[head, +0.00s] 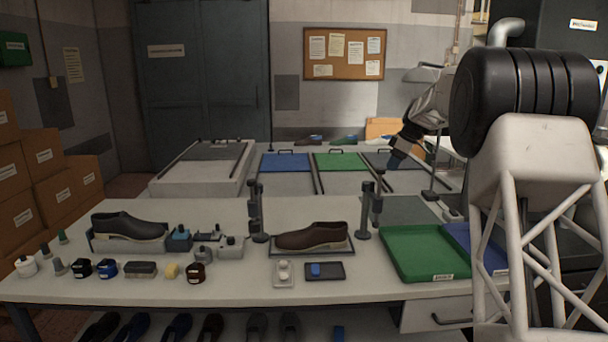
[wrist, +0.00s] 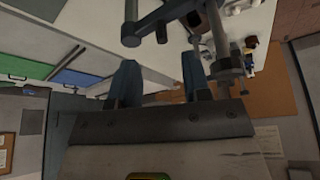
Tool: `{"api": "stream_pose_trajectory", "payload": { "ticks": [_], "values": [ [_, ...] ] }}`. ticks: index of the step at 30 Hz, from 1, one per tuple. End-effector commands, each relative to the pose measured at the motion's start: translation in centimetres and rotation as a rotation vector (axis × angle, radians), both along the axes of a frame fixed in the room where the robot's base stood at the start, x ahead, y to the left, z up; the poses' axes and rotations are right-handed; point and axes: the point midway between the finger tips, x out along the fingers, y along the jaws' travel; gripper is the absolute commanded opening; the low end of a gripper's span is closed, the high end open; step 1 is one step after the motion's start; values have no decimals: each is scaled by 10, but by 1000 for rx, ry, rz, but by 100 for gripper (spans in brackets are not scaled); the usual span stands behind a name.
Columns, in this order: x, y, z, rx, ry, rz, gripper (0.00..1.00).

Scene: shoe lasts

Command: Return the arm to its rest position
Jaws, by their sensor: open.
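My gripper (wrist: 160,74) shows in the wrist view with its two blue fingers apart and nothing between them. In the head view my gripper (head: 396,160) is raised at the right of the middle, above the back part of the table, pointing down and to the left. My arm reaches to it from the right. A dark post assembly (wrist: 160,22) appears beyond the fingers in the wrist view; whether it is close cannot be told.
A brown shoe (head: 311,236) sits on a tray between two posts (head: 364,211). A black shoe (head: 129,226) stands at the left among small jars and tools. A green tray (head: 424,256) and a blue tray (head: 487,243) lie at the right.

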Motion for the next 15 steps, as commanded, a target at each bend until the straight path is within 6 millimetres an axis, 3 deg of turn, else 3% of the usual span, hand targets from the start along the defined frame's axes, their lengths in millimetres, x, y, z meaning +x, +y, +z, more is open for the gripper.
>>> {"api": "stream_pose_trajectory", "payload": {
  "ticks": [5, 15],
  "values": [
    [-31, 2, 19, -5, 12, -71, 44],
    [-107, 41, 44, -29, 65, -216, 44]
  ]
}}
